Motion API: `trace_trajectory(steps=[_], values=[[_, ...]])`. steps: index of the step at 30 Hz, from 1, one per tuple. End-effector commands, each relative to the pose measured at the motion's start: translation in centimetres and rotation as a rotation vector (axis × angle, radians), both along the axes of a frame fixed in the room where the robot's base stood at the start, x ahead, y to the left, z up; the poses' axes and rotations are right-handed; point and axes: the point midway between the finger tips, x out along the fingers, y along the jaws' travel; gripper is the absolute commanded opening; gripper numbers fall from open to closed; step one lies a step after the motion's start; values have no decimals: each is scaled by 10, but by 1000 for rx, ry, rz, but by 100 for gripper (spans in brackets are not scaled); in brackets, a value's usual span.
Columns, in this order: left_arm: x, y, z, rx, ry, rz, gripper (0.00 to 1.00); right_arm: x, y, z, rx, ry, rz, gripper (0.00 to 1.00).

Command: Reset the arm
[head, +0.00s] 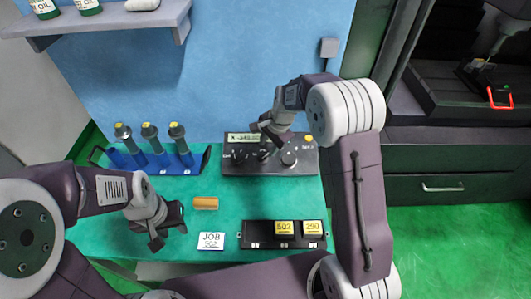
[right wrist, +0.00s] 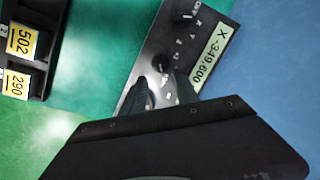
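My left gripper (head: 167,229) is at the left in the head view, above the front left of the green bench. Its fingers are spread and nothing is between them. My right gripper (head: 266,129) is over the black control panel (head: 228,167) in the head view, partly covering its knobs. In the right wrist view its two dark fingers (right wrist: 160,84) are apart, pointing at the panel (right wrist: 155,40) near a round black knob (right wrist: 160,63). Whether a fingertip touches the panel cannot be told.
A blue rack (head: 200,165) with several dark tool holders stands at the back left. A brass cylinder (head: 205,203), a JOB 502 card (head: 211,241) and a black tray (head: 261,242) with yellow 502 and 290 blocks lie in front. A shelf (head: 110,20) overhangs the left. A machine (head: 455,100) stands right.

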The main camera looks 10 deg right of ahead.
Motion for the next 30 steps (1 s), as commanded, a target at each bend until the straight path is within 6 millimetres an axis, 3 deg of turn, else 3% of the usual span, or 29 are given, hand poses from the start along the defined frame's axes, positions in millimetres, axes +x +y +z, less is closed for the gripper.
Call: trace_trajectory(steps=[4, 17, 21, 23, 25, 30], values=[[0, 0, -1, 0, 0, 0, 36, -3, -1, 8, 0, 1, 0, 36], [0, 0, -1, 0, 0, 0, 36, -2, -2, 9, -1, 0, -1, 36], [0, 0, 0, 0, 0, 0, 36, 0, -4, 39, 2, -59, -6, 36], [0, 0, -1, 0, 0, 0, 36, -20, -9, 51, -7, -58, -5, 36], [0, 0, -1, 0, 0, 0, 36, -59, -18, 54, -46, -45, 51, 36], [0, 0, -1, 0, 0, 0, 36, -166, -38, 30, -191, 12, 428, 36]])
